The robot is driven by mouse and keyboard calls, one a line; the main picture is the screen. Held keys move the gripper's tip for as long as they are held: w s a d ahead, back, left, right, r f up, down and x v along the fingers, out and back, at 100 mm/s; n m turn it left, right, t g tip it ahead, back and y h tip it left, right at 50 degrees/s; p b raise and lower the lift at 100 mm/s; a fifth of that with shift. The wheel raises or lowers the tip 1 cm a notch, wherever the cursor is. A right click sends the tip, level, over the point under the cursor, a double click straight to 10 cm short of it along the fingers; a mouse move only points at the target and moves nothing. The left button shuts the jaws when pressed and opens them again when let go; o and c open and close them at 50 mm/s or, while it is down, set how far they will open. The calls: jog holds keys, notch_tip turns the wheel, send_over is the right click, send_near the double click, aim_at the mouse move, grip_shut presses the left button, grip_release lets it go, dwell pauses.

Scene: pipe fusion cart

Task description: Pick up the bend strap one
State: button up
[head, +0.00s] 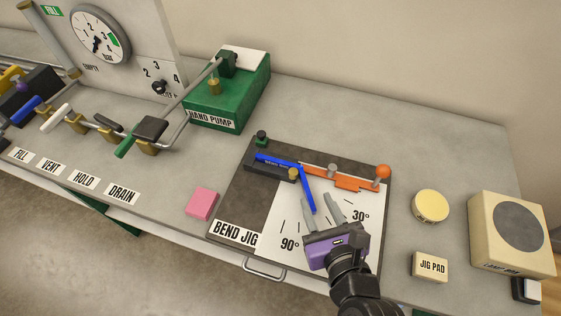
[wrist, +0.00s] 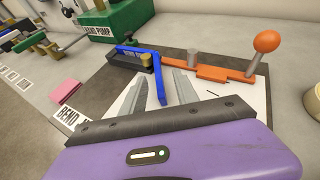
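The blue bend strap (head: 307,190) is bent at an angle and lies in the bend jig, with one leg along the dark block (head: 262,170) and the other pointing toward me. Small dark writing shows on its upper leg. My gripper (head: 316,197) is open over the jig's white angle plate.
The jig (head: 233,206) also carries an orange lever (head: 335,178) with an orange ball knob (head: 383,171) and a grey post. A pink block (head: 202,202) lies left, a jig pad (head: 430,266) and a round yellow piece (head: 431,205) right. The green hand pump (head: 232,100) stands behind.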

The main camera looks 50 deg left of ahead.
aim_at(308, 191)
jog(key=shift+s+f+x, duration=0.1)
jog(key=shift+x, duration=1.1)
jog(key=shift+s+f+x, duration=0.1)
jog(key=shift+f+x, duration=0.05)
jog(key=shift+x, duration=1.05)
jog(key=shift+s+f+x, duration=0.1)
jog(key=shift+x, duration=1.05)
grip_shut()
